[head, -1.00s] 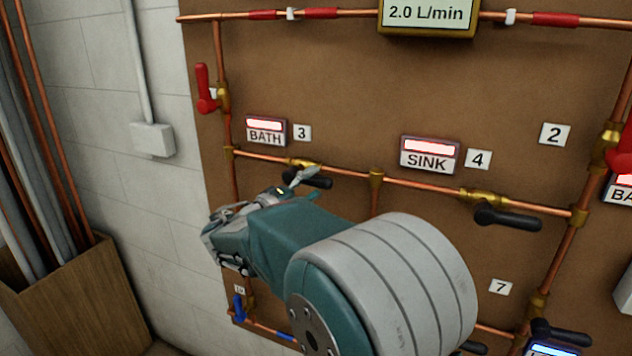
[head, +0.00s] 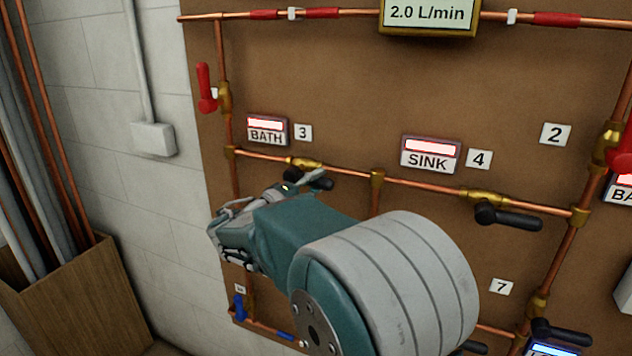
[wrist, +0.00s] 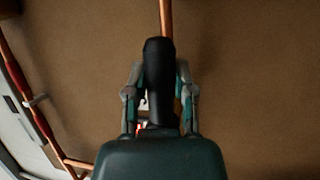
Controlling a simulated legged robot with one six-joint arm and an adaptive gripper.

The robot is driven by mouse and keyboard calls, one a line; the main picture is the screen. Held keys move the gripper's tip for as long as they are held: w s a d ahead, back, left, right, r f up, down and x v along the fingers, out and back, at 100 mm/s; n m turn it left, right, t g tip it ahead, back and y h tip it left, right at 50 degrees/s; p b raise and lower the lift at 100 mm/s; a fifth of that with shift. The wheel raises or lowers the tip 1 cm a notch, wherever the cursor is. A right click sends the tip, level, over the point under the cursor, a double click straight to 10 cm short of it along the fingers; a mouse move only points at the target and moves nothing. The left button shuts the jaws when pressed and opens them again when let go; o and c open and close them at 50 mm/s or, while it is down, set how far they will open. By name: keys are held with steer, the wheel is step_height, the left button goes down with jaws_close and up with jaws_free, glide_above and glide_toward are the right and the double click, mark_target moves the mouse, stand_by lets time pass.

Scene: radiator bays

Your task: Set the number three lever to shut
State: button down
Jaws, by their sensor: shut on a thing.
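The number three lever (head: 328,184) is a black handle on a brass valve (head: 306,163) in the horizontal copper pipe. It sits below the BATH sign (head: 267,130) and the white 3 tag (head: 303,132). The handle lies roughly along the pipe, and the sign's lamp strip glows red. My gripper (head: 314,179) is shut on this handle, its far side partly hidden by my arm. In the wrist view the black handle (wrist: 159,75) stands between the two fingers of my gripper (wrist: 160,92).
Lever four (head: 510,217), also black, is to the right under the SINK sign (head: 430,155). A red lever (head: 205,88) is at upper left and a blue lever (head: 239,307) at lower left. A wooden bin (head: 75,305) of pipes stands at the left. A flow display (head: 428,14) reads 2.0 L/min.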

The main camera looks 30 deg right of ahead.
steer(key=w+a+f+m+y, duration=0.3)
steer(key=f+m+y, duration=0.3)
steer(key=m, duration=0.8)
steer(key=shift+w+a+t+y, duration=0.2)
steer(key=shift+w+t+y, duration=0.1)
steer(key=shift+w+y, duration=0.35)
steer(key=shift+m, duration=0.3)
steer(key=shift+c, duration=2.2)
jaws_free()
steer(key=shift+w, duration=0.1)
steer(key=shift+r, duration=0.15)
steer(key=shift+a, duration=0.1)
